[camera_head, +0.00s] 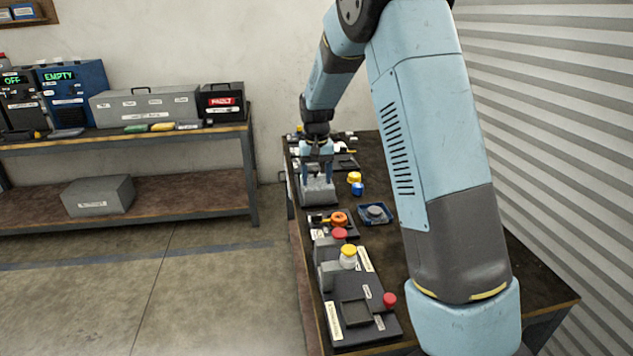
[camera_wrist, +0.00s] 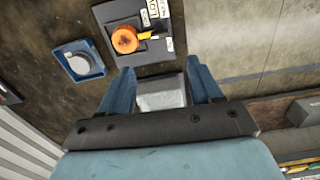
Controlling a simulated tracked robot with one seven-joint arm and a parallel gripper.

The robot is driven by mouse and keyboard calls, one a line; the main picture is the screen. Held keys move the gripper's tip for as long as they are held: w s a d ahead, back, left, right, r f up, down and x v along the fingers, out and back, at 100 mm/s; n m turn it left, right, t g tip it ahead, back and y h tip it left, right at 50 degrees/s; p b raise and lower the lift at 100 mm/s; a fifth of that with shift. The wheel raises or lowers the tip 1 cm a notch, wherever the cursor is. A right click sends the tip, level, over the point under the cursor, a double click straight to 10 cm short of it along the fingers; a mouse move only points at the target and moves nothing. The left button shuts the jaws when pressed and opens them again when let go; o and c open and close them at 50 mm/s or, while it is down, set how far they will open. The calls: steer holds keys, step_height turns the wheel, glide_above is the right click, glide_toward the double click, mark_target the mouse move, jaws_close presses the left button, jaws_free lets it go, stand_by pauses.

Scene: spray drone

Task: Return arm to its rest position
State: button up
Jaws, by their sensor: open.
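My gripper (camera_head: 317,172) is over the far half of the dark workbench (camera_head: 540,270), reaching down at a grey block-like object (camera_head: 319,192). In the wrist view my gripper (camera_wrist: 160,80) has its two blue fingers spread apart. The grey object (camera_wrist: 160,93) shows between and beyond them; I cannot tell whether either finger touches it. My light blue arm stretches from the lower right of the head view up and over the bench, bent at the top.
An orange knob (camera_head: 339,218) on a dark plate, a blue tray (camera_head: 374,214) with a grey disc, yellow and blue caps (camera_head: 356,183), and a black fixture (camera_head: 360,310) with a red button lie along the bench. A corrugated wall (camera_head: 560,110) is close on the right. Open floor (camera_head: 190,300) lies left.

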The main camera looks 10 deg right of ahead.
steer(key=shift+r, duration=0.1)
steer(key=s+d+r+t, duration=0.1)
steer(key=s+d+r, duration=0.2)
steer(key=s+r, duration=0.6)
steer(key=s+d+r+t, duration=0.2)
steer(key=s+d+r, duration=0.1)
steer(key=s+r, duration=0.55)
steer(key=s+d+r+t, duration=0.1)
steer(key=s, duration=0.9)
steer(key=s+d+t, duration=0.1)
steer(key=s+d, duration=0.1)
steer(key=s, duration=0.9)
steer(key=shift+r+t, duration=0.3)
steer(key=shift+r, duration=0.1)
